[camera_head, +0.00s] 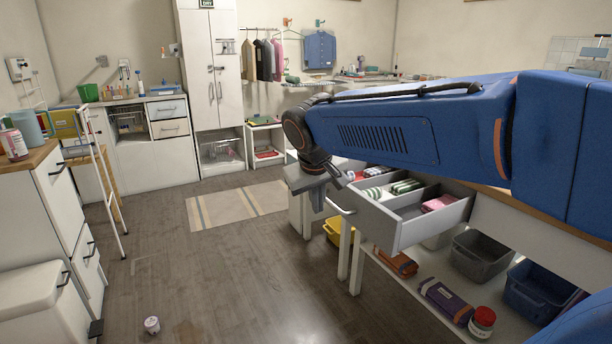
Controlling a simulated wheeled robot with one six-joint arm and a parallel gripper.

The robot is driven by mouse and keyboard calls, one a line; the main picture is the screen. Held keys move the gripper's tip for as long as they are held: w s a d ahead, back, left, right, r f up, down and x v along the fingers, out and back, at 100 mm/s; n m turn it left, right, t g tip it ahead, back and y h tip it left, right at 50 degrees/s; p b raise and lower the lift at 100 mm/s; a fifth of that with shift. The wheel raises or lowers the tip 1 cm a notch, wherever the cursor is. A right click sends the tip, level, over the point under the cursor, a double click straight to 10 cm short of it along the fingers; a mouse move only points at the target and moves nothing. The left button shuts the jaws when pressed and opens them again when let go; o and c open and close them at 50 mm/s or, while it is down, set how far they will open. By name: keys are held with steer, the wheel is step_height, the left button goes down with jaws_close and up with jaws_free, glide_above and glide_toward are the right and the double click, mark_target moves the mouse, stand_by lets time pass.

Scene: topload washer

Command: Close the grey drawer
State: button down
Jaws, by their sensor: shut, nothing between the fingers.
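The grey drawer (434,224) stands pulled out from the counter on the right. It has compartments holding folded cloths: striped green and white ones (404,187) and a pink one (438,203). Its front faces left and has a handle (341,208). My gripper (318,204) points down just left of the drawer front, near the handle end. Its fingers are shut and empty. I cannot tell whether it touches the front. My blue arm hides the counter top above the drawer.
Below the counter, an open shelf holds dark bins (482,254), folded cloths and a red-lidded jar (482,322). A yellow bin (333,231) is behind white legs. A small can (152,325) lies on the floor. A striped rug (236,205) and free floor are to the left.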

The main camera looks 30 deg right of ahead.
steer(key=w+r+h, duration=0.1)
steer(key=w+r, duration=0.1)
steer(key=w, duration=0.8)
steer(key=w+r+h, duration=0.2)
steer(key=w, duration=0.8)
steer(key=w+d+f, duration=0.4)
steer(key=d+f, duration=0.3)
steer(key=d, duration=0.1)
steer(key=shift+d+f, duration=0.2)
steer(key=shift+f, duration=0.15)
steer(key=shift+m, duration=0.3)
steer(key=d, duration=2)
steer(key=w+d, duration=0.1)
steer(key=d, duration=0.9)
steer(key=shift+d, duration=0.4)
steer(key=shift+d+r, duration=0.1)
